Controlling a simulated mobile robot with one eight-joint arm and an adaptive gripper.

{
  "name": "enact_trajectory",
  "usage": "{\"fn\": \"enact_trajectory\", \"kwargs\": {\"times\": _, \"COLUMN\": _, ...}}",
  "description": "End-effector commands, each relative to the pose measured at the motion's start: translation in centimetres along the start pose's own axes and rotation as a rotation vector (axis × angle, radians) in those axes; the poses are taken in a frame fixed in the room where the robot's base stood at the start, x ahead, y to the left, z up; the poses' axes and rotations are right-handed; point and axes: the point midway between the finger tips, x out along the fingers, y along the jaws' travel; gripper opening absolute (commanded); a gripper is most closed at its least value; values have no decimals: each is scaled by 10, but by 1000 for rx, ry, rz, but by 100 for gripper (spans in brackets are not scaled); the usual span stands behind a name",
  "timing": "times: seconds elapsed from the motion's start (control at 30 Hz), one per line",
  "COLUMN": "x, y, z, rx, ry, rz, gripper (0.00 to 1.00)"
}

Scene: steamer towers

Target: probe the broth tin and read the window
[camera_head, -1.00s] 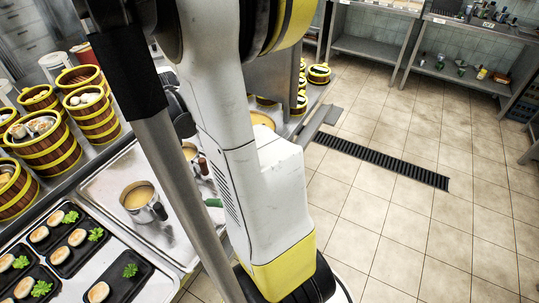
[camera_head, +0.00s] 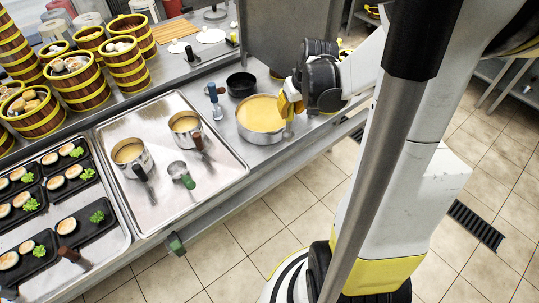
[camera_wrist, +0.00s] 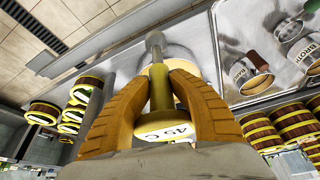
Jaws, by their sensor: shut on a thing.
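My gripper (camera_head: 290,103) is shut on a yellow probe (camera_head: 289,126) beside the right rim of a wide pan of yellow liquid (camera_head: 260,117). In the wrist view, its fingers (camera_wrist: 160,90) clasp the probe, whose grey stem points away from me. The probe's pale window (camera_wrist: 166,131) shows a tilted reading that looks like 45 C or 49 C, too small to be sure. A metal tin with lettering starting "BRO" (camera_wrist: 303,54) is at the right of the wrist view. Two handled tins stand on the tray: one nearer (camera_head: 131,157), one farther (camera_head: 186,127); neither label reads in the head view.
A green-handled cup (camera_head: 181,174) lies on the metal tray (camera_head: 215,165). A black bowl (camera_head: 240,84) and a blue-topped tool (camera_head: 213,100) stand near the pan. Bamboo steamers (camera_head: 82,89) fill the back left. Black food trays (camera_head: 83,222) are at the front left.

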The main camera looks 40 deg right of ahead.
Motion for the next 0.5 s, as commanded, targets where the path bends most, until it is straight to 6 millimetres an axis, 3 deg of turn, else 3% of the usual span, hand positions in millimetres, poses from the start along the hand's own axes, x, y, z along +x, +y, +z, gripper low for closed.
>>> {"fn": "enact_trajectory", "kwargs": {"times": 0.3, "x": 3, "y": -4, "z": -1, "rx": 0, "ry": 0, "rz": 0, "gripper": 0}}
{"fn": "enact_trajectory", "kwargs": {"times": 0.5, "x": 34, "y": -39, "z": -7, "rx": -7, "ry": 1, "rz": -2, "gripper": 0}}
